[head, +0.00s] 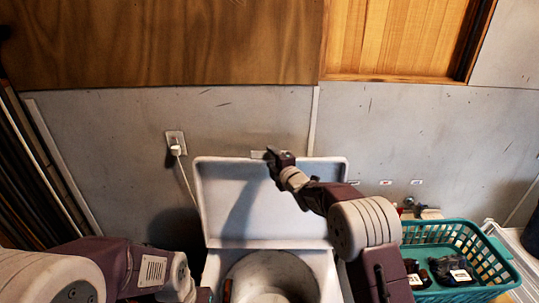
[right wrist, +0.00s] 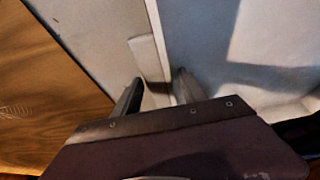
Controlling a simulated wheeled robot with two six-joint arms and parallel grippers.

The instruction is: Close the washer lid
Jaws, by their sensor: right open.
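The washer (head: 212,272) stands at the bottom centre of the head view, its round drum opening showing. Its white lid (head: 225,205) is raised and stands nearly upright in front of the wall. A small pale tab (head: 258,154) sticks out from the lid's top edge. My right gripper (head: 276,157) is open at that edge, beside the tab. In the right wrist view, the tab (right wrist: 147,58) and lid edge lie ahead of and between the open fingers (right wrist: 155,92); contact cannot be told. My left arm comes in at lower left, its gripper (head: 203,295) barely showing at the bottom edge.
A teal basket (head: 455,236) with dark bottles or packs stands right of the washer. A plug sits in a wall outlet (head: 175,142) left of the lid, its cord hanging down. Dark boards (head: 25,170) lean at the far left. The grey wall is close behind the lid.

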